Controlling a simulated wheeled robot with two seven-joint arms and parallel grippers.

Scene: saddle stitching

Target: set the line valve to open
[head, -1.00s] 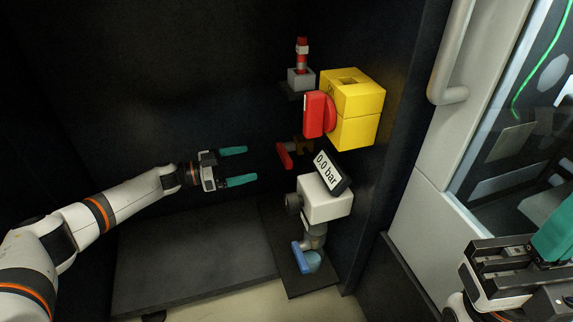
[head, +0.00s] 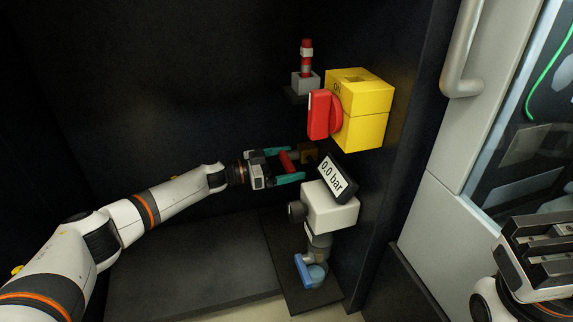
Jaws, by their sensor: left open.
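The line valve is a brass body (head: 308,153) with a red lever handle (head: 288,163), low on the dark back wall under the yellow box. My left gripper (head: 291,165) is open, reaching in from the left. Its teal fingers lie above and below the red handle in the picture, with the handle between them. I cannot tell whether either finger touches it. My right gripper (head: 545,245) shows only in part at the lower right edge, and its fingertips are not clearly seen.
A yellow box (head: 362,108) with a red rotary switch (head: 321,115) sits just above. A display (head: 334,177) reading 0.0 bar tops a white unit (head: 331,207), with a blue handle (head: 303,271) below. A red-capped fitting (head: 306,55) stands higher up.

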